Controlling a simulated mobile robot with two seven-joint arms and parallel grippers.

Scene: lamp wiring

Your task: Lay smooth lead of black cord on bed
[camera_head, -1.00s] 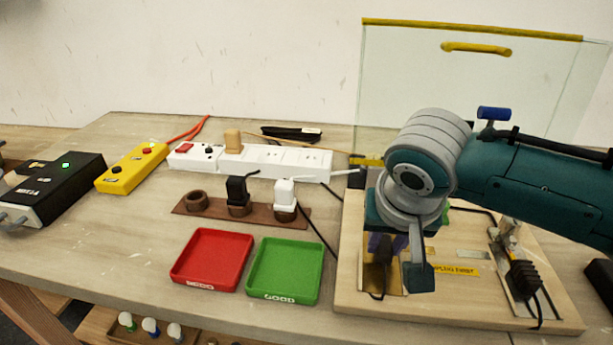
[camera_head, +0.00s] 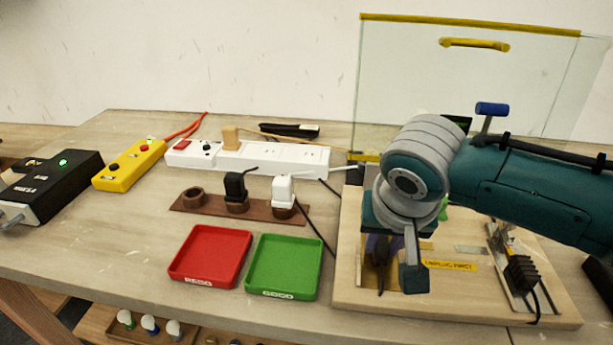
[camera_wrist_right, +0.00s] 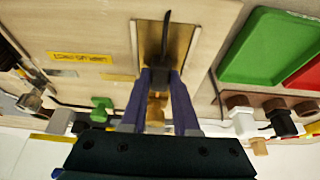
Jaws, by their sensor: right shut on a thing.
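My right gripper (camera_head: 383,252) is over the brass-coloured bed (camera_head: 394,281) at the left of the wooden board (camera_head: 460,302). In the right wrist view its purple fingers (camera_wrist_right: 160,74) are shut on the black cord (camera_wrist_right: 166,38), whose dark length runs out past the fingertips over the bed (camera_wrist_right: 148,40). In the head view the black cord (camera_head: 381,279) hangs below the fingers, partly hidden by my wrist. Whether it touches the bed, and which lead is smooth, I cannot tell. My left gripper is not in view.
A clamp with a black ribbed block (camera_head: 520,273) stands at the board's right. A red tray (camera_head: 210,256) and a green tray (camera_head: 284,267) lie left of the board. A clear panel (camera_head: 455,85) stands behind. A white power strip (camera_head: 260,158) lies at the back.

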